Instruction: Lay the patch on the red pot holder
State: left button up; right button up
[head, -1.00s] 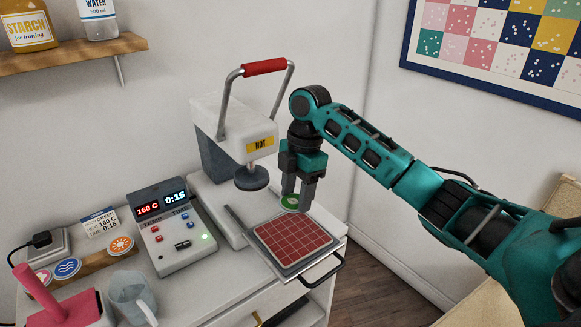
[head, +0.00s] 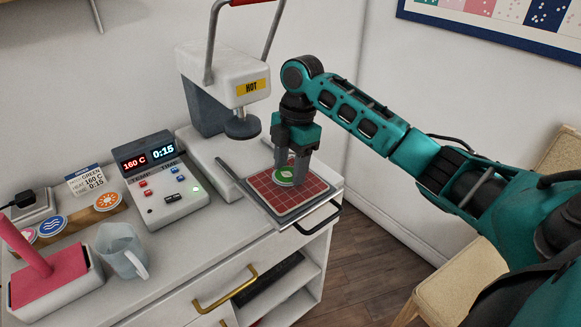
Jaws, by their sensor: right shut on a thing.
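The red pot holder (head: 300,199) with a white grid lies on a grey sliding tray (head: 262,205) at the front of the heat press. A round green patch (head: 285,176) with a white rim is between the fingers of my right gripper (head: 291,172), which is shut on it. The gripper points down over the back half of the pot holder. The patch is at or just above the cloth; I cannot tell whether it touches. My left gripper is not in view.
The heat press (head: 222,80) marked HOT stands behind, its round head (head: 242,126) left of my gripper. A control box (head: 160,180) reads 160 C and 0:15. Other patches (head: 52,226), a glass mug (head: 121,250) and a pink-handled thing (head: 50,272) stand at the left.

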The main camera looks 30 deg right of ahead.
jog(key=shift+f, duration=0.25)
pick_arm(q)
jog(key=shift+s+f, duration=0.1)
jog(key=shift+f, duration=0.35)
pick_arm(e)
jog(key=o, duration=1.1)
jog(key=shift+c, duration=0.2)
pick_arm(q)
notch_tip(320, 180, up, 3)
jog(key=p, duration=0.3)
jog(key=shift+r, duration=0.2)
pick_arm(e)
notch_tip(320, 180, up, 13)
jog(key=d, duration=0.1)
jog(key=shift+d, duration=0.4)
jog(key=shift+w+f, duration=0.1)
